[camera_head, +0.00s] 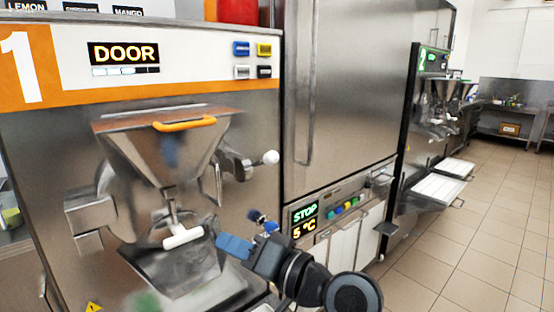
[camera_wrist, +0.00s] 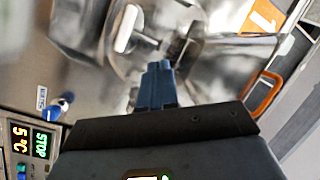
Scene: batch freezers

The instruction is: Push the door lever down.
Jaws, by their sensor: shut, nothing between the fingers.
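The machine marked 1 has a steel front door with a hopper (camera_head: 150,138) on it. A lever with a white ball knob (camera_head: 270,157) sticks out to the right of the hopper. A white-gripped crossbar handle (camera_head: 183,237) sits lower, at the outlet; it also shows in the wrist view (camera_wrist: 126,28). I cannot tell for sure which is the door lever. My gripper (camera_head: 235,246) is shut and empty, its blue fingertips (camera_wrist: 155,85) just right of the crossbar handle and below the ball knob, with a gap to both.
The machine's display (camera_head: 124,54) reads DOOR. An orange handle (camera_head: 184,123) spans the hopper top. A steel cabinet with a STOP panel (camera_head: 305,213) stands to the right, and a second machine (camera_head: 437,105) beyond. The tiled floor (camera_head: 480,220) at right is clear.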

